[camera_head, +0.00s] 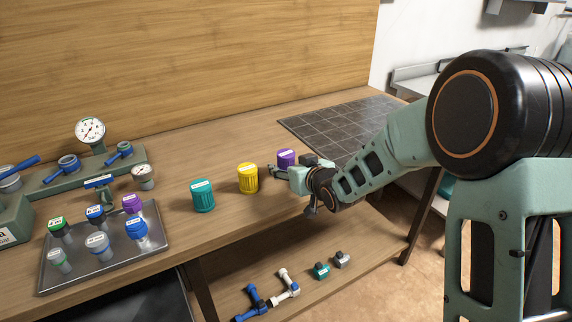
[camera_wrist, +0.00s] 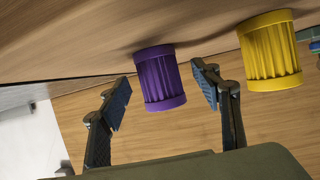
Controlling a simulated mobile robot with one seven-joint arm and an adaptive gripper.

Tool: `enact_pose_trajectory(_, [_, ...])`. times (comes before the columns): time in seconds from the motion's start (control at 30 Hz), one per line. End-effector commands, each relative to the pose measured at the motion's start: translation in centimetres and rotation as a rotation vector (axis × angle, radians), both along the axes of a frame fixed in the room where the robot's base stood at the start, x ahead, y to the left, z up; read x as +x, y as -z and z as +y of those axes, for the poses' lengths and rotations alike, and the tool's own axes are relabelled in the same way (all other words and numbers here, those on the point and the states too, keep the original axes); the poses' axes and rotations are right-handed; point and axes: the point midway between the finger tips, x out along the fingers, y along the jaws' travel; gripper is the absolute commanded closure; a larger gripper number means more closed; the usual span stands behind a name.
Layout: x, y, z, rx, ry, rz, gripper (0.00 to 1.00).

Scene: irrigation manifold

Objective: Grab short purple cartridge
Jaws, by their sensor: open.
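A short ribbed purple cartridge (camera_head: 286,157) with a pale label stands on the wooden bench, at the far end of a row of three. In the wrist view the purple cartridge (camera_wrist: 161,80) sits between the two fingers of my gripper (camera_wrist: 163,92). The fingers are spread, with a visible gap on each side of it. In the head view my gripper (camera_head: 283,172) is beside the cartridge and partly hides its lower part.
A yellow cartridge (camera_head: 247,178) stands close by, also in the wrist view (camera_wrist: 270,52), with a teal one (camera_head: 202,196) further left. A metal tray (camera_head: 157,243) holds several small fittings, one purple-topped. A dark gridded mat (camera_head: 330,122) lies behind. Fittings lie on the lower shelf.

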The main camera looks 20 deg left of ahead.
Motion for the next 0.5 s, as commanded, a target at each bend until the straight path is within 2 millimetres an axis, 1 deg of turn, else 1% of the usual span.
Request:
enact_pose_trajectory(0.03, [0.5,0.4,0.5,0.000,-0.001,0.001,0.42])
enact_pose_trajectory(0.17, [1.4,0.8,1.2,0.000,0.000,0.000,0.42])
enact_pose_trajectory(0.43, [1.6,0.9,1.4,0.000,0.001,0.000,0.42])
enact_pose_trajectory(0.47, [1.6,0.9,1.4,0.000,0.001,0.000,0.43])
enact_pose_trajectory(0.5, [1.6,0.9,1.4,0.000,0.001,0.000,0.48])
